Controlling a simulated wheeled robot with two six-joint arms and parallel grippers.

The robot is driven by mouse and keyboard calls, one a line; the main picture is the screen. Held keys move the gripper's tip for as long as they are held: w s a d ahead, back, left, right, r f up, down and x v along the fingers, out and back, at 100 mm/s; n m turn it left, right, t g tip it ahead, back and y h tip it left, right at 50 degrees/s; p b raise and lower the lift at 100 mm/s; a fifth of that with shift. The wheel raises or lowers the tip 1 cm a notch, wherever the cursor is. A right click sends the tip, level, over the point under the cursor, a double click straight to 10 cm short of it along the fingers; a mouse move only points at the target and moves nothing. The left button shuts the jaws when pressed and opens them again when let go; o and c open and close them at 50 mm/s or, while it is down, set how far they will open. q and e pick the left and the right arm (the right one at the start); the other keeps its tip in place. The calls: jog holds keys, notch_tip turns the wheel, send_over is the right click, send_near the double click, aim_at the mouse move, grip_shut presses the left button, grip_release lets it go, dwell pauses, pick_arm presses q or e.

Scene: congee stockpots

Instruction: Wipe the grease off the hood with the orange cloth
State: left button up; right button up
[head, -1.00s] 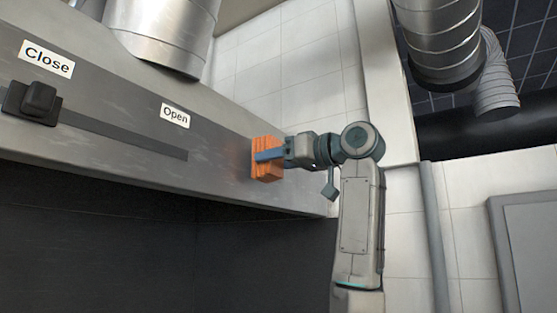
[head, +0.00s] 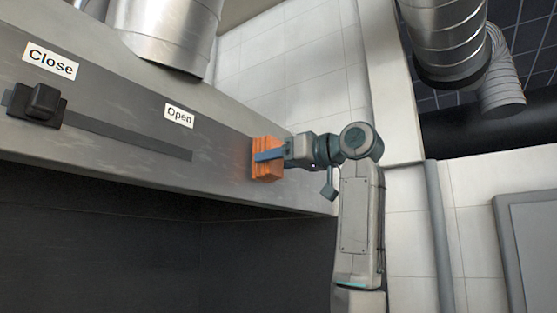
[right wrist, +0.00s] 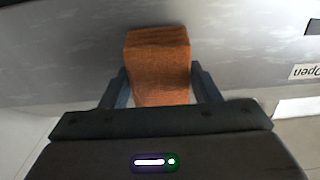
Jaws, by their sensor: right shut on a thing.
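The orange cloth (head: 266,172) is a folded block held against the front face of the grey metal hood (head: 225,181), near its right end. My right gripper (head: 268,156) is shut on the cloth. The right wrist view shows the cloth (right wrist: 160,60) between the two fingers (right wrist: 160,88), its far end at the hood surface (right wrist: 60,55). Faint pale smudges show on the hood's face. The patch behind the cloth is hidden. My left gripper is not in view.
A metal duct (head: 165,30) rises from the hood. A vertical pipe (head: 438,230) runs along the tiled wall at right.

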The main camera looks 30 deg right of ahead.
jog(key=shift+w+a, duration=0.15)
jog(key=shift+w, duration=0.3)
jog(key=shift+w+d+p, duration=0.2)
jog(key=shift+d+p, duration=0.1)
jog(key=shift+d, duration=0.2)
jog(key=shift+w+d+p, duration=0.2)
jog(key=shift+d+p, duration=0.1)
jog(key=shift+d, duration=0.15)
jog(key=shift+s+a, duration=0.2)
jog(key=shift+a, duration=0.3)
jog(key=shift+s+a, duration=0.2)
jog(key=shift+a, duration=0.25)
jog(key=shift+s+b, duration=0.1)
jog(key=shift+b, duration=0.2)
jog(key=shift+s+d+b, duration=0.15)
jog(key=shift+s+b, duration=0.15)
jog(key=shift+s, duration=0.1)
jog(key=shift+b+v, duration=0.6)
jog(key=shift+v, duration=1.75)
